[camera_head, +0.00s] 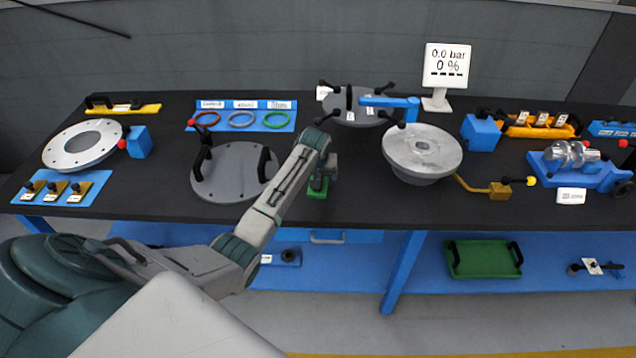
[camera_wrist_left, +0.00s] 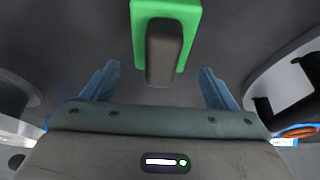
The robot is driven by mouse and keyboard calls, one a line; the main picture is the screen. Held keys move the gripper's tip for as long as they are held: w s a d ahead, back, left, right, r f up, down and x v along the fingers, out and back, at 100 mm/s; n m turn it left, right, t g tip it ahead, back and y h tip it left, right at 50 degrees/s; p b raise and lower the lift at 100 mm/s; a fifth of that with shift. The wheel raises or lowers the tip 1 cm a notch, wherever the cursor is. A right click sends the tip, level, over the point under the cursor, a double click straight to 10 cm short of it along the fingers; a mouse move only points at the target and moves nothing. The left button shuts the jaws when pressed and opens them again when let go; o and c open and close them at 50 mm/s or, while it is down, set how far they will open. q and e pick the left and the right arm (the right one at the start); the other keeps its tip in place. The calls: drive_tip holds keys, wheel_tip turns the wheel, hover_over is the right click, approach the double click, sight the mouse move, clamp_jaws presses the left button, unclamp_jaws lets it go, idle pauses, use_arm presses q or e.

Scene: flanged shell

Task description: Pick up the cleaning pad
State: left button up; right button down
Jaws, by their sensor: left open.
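The cleaning pad (camera_head: 317,188) is a small green block with a dark grip on top. It lies on the black table beside the grey disc with two handles, partly hidden by my left gripper in the head view. In the left wrist view the green pad (camera_wrist_left: 193,22) is at the top centre, with its dark grip (camera_wrist_left: 163,58) pointing down between the blue fingers. My left gripper (camera_head: 326,166) is over the pad. Its fingers (camera_wrist_left: 157,82) are spread wide, one on each side of the grip and apart from it. My right gripper is not in view.
The grey handled disc (camera_head: 232,176) is left of the pad. The flanged shell (camera_head: 422,150), with a blue clamp arm (camera_head: 390,102) beside it, stands to the right. Coloured rings on a blue mat (camera_head: 241,126) lie behind. The table's front edge is close.

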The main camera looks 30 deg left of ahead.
use_arm(q)
drive_tip(key=shift+x, duration=1.25)
drive_tip(key=shift+c, duration=0.4)
drive_tip(key=c, duration=1)
drive_tip(key=shift+c, duration=0.2)
drive_tip(key=shift+r, duration=0.15)
